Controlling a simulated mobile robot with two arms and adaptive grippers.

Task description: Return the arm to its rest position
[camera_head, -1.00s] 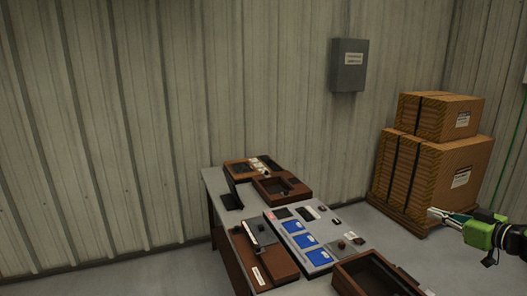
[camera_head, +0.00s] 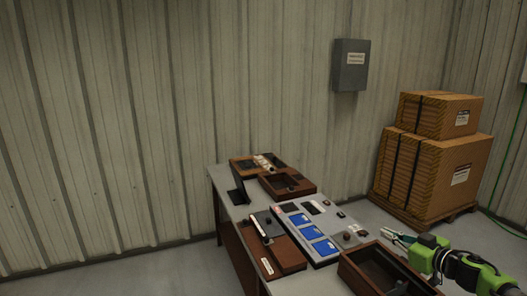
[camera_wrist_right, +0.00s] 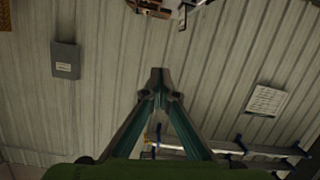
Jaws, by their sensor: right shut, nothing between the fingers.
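My right gripper (camera_head: 397,238) comes in from the right in the head view, green and black with thin fingers. It is held near the right end of the table, close to an open brown box (camera_head: 352,266). In the right wrist view its fingertips (camera_wrist_right: 160,74) meet, with nothing between them, and the corrugated wall fills the background. My left gripper does not show in either view.
The table (camera_head: 235,211) bears brown trays (camera_head: 287,185), a grey panel with blue cards (camera_head: 311,232) and a brown block with a grey device (camera_head: 280,255). Strapped crates (camera_head: 432,170) stand at the back right. A grey wall box (camera_head: 350,65) hangs above. Floor left of the table is clear.

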